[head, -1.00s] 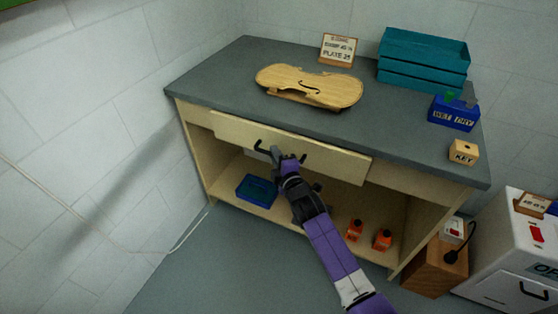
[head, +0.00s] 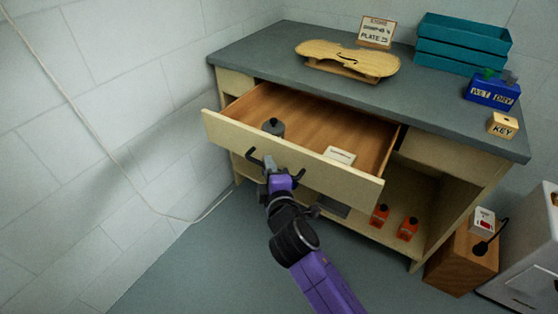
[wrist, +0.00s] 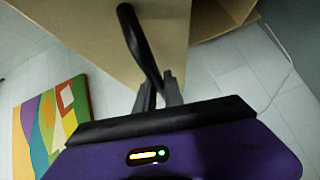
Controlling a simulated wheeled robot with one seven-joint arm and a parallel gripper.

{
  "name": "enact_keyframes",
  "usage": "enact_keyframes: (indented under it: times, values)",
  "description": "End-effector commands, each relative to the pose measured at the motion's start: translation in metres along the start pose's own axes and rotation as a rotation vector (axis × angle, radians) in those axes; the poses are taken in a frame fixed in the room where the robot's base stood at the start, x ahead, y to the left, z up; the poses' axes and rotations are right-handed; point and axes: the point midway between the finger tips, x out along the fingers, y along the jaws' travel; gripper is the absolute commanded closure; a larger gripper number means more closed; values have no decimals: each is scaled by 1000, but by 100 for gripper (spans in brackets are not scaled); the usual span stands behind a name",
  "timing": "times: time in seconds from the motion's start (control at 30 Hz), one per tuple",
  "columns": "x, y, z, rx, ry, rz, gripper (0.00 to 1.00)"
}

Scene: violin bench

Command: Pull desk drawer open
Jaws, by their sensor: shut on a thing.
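The desk drawer (head: 225,131) stands well out from the desk in the head view, and its wooden inside shows. A dark grey round weight-like object (head: 273,127) and a small white labelled block (head: 340,155) lie in it. The dark bar handle (head: 258,160) is on the drawer's front. My gripper (head: 270,168) is at the handle and shut on it. In the wrist view, my gripper's fingers (wrist: 160,92) close on the dark handle (wrist: 138,45) against the pale drawer front (wrist: 90,30). The exact finger contact is partly hidden in the head view.
A violin plate (head: 345,58) rests on the grey desk top (head: 255,65), with teal trays (head: 465,42) and a blue WET/DRY box (head: 492,92). Orange bottles (head: 380,215) stand on the shelf below. A wooden box (head: 462,258) is at right. Floor at left front is clear.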

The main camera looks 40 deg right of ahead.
Motion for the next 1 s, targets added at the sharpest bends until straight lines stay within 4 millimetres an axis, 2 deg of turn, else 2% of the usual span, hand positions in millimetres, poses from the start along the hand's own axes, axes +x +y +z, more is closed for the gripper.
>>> enact_keyframes:
  times: [0.03,0.23,0.67,0.7,0.8,1.0]
  values:
    - [-5,-5,-4,0,1,-3,100]
    - [-14,-6,-13,0,-2,-4,100]
    - [-16,-6,-16,-1,-2,-3,100]
    - [-16,-6,-16,-1,-2,-3,83]
    - [-16,-6,-16,-1,-2,-3,66]
    - [-16,-5,-16,0,-1,-2,66]
